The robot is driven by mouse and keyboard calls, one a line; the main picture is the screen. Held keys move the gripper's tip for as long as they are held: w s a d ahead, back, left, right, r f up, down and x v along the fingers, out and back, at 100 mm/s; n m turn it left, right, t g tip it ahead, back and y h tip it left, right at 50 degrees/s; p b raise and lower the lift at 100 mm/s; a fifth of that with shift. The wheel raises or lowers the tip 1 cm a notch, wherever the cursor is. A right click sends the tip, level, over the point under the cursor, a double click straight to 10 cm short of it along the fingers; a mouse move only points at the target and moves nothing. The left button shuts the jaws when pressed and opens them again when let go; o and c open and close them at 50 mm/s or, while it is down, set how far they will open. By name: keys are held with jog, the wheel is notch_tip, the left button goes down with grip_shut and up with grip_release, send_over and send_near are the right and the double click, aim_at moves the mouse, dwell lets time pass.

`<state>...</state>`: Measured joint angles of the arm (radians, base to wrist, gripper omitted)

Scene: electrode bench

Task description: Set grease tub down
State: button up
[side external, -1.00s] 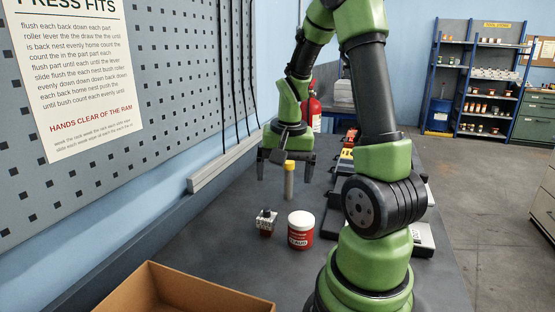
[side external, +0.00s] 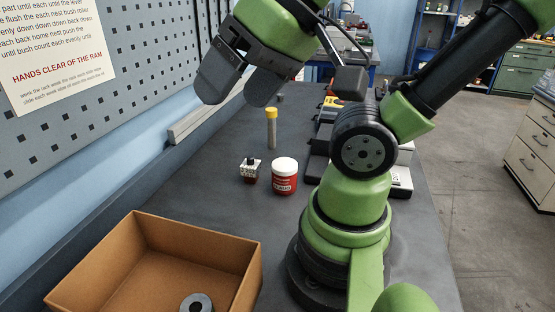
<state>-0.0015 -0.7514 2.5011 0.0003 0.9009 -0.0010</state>
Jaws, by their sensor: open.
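The grease tub (side external: 284,178), red with a white lid, stands upright on the dark bench (side external: 322,220). My gripper (side external: 236,96) is open and empty, raised high above the bench, to the upper left of the tub and apart from it. Its two grey fingers point down and left, and nothing shows between them.
A small bottle with a dark cap (side external: 250,170) stands just left of the tub. A yellow-topped grey cylinder (side external: 271,128) stands behind them. An open cardboard box (side external: 200,235) with a metal ring (side external: 196,303) inside is at the front left. The pegboard wall (side external: 130,90) bounds the left.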

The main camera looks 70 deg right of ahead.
jog(key=n+g+h, duration=1.1)
jog(key=g+h, duration=0.2)
jog(key=g, duration=0.3)
send_near(285, 167)
notch_tip(285, 167, up, 2)
jog(key=f+n+h, duration=0.1)
jog(key=f, duration=0.1)
jog(key=s+d+f+n+h, duration=0.1)
jog(key=f+n+h, duration=0.1)
jog(key=s+f+n+h, duration=0.1)
jog(key=f+n, duration=0.1)
jog(key=shift+s+d+f+h, duration=0.15)
jog(key=shift+d+f+h, duration=0.15)
jog(key=shift+d+h, duration=0.1)
jog(key=shift+s+d+f+n+t, duration=0.1)
jog(key=shift+s+d+n+t, duration=0.2)
jog(key=shift+d, duration=0.25)
jog(key=shift+x, duration=3.15)
jog(key=shift+w+d, duration=0.1)
jog(key=shift+w, duration=0.05)
jog(key=c, duration=1)
jog(key=shift+o, duration=0.2)
jog(key=shift+r, duration=0.25)
